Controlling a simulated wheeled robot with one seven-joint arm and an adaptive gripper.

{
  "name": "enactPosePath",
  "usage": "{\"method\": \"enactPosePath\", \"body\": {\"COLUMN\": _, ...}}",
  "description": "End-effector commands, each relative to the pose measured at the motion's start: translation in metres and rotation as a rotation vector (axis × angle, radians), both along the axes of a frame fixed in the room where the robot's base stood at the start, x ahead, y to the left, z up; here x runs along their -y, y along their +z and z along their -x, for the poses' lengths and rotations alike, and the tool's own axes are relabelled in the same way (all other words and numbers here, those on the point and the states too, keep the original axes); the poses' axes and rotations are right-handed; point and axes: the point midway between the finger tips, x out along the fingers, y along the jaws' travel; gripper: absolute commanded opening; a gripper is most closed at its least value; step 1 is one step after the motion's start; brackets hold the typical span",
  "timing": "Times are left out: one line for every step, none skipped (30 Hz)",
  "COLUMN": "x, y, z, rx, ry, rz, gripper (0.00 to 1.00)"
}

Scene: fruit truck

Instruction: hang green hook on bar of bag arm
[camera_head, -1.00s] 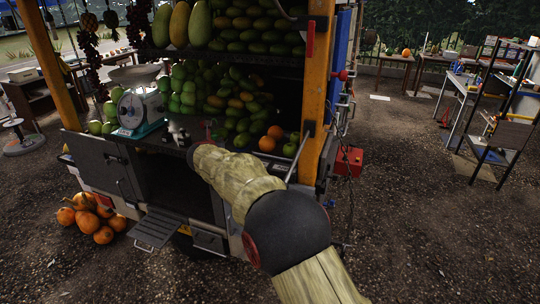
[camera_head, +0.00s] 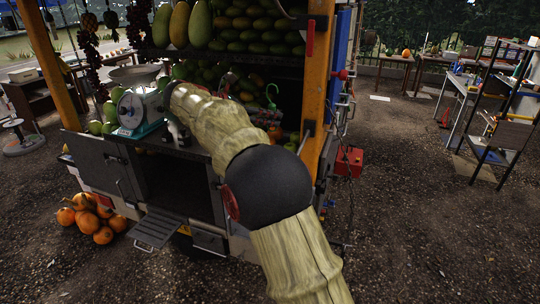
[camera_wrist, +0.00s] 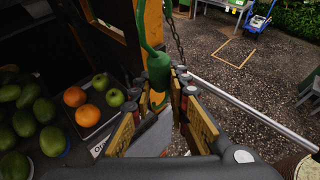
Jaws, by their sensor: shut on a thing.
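The green hook (camera_wrist: 158,69) is between the fingertips of my gripper (camera_wrist: 160,92) in the wrist view. Its thick green body stands above the fingers and a thin curved rod rises from it. The hook's curved top (camera_head: 271,94) also shows in the head view, in front of the fruit shelf. A pale metal bar (camera_wrist: 252,110) runs from near my right fingertip to the lower right; I cannot tell if it is the bag arm's bar. The hook is not seen hanging on it.
Oranges (camera_wrist: 75,96) and green apples (camera_wrist: 115,97) lie left of the fingers. An orange post (camera_head: 321,90) and a hanging chain (camera_wrist: 177,35) are close by. A scale (camera_head: 140,108) stands on the counter. Open gravel lies right of the truck.

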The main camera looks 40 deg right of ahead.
Motion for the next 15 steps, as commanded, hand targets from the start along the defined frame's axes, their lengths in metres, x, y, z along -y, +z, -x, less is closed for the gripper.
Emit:
{"method": "enactPosePath", "body": {"x": 0.000, "y": -0.022, "z": -0.001, "rx": -0.009, "ry": -0.001, "rz": -0.003, "gripper": 0.00}}
{"method": "enactPosePath", "body": {"x": 0.000, "y": -0.030, "z": -0.001, "rx": -0.010, "ry": -0.001, "rz": -0.003, "gripper": 0.00}}
{"method": "enactPosePath", "body": {"x": 0.000, "y": -0.040, "z": -0.001, "rx": -0.010, "ry": -0.001, "rz": -0.002, "gripper": 0.00}}
{"method": "enactPosePath", "body": {"x": 0.000, "y": -0.047, "z": -0.001, "rx": -0.009, "ry": -0.002, "rz": -0.002, "gripper": 0.00}}
{"method": "enactPosePath", "body": {"x": 0.000, "y": -0.054, "z": -0.001, "rx": -0.008, "ry": -0.002, "rz": -0.001, "gripper": 0.00}}
{"method": "enactPosePath", "body": {"x": 0.000, "y": -0.065, "z": -0.001, "rx": -0.009, "ry": -0.001, "rz": -0.003, "gripper": 0.00}}
{"method": "enactPosePath", "body": {"x": 0.000, "y": -0.072, "z": -0.001, "rx": -0.009, "ry": -0.001, "rz": -0.003, "gripper": 0.00}}
{"method": "enactPosePath", "body": {"x": 0.000, "y": -0.081, "z": -0.001, "rx": -0.009, "ry": -0.001, "rz": -0.003, "gripper": 0.00}}
{"method": "enactPosePath", "body": {"x": 0.000, "y": -0.090, "z": -0.001, "rx": -0.007, "ry": 0.000, "rz": -0.002, "gripper": 0.00}}
{"method": "enactPosePath", "body": {"x": 0.000, "y": -0.098, "z": -0.001, "rx": -0.007, "ry": 0.000, "rz": -0.002, "gripper": 0.00}}
{"method": "enactPosePath", "body": {"x": 0.000, "y": -0.105, "z": -0.001, "rx": -0.007, "ry": -0.001, "rz": -0.001, "gripper": 0.00}}
{"method": "enactPosePath", "body": {"x": 0.000, "y": -0.113, "z": -0.001, "rx": -0.008, "ry": 0.000, "rz": -0.001, "gripper": 0.00}}
{"method": "enactPosePath", "body": {"x": 0.000, "y": -0.118, "z": -0.001, "rx": -0.007, "ry": 0.000, "rz": -0.002, "gripper": 0.00}}
{"method": "enactPosePath", "body": {"x": 0.000, "y": -0.123, "z": -0.001, "rx": -0.006, "ry": 0.000, "rz": -0.002, "gripper": 0.00}}
{"method": "enactPosePath", "body": {"x": 0.000, "y": -0.127, "z": 0.000, "rx": -0.005, "ry": 0.000, "rz": -0.002, "gripper": 0.00}}
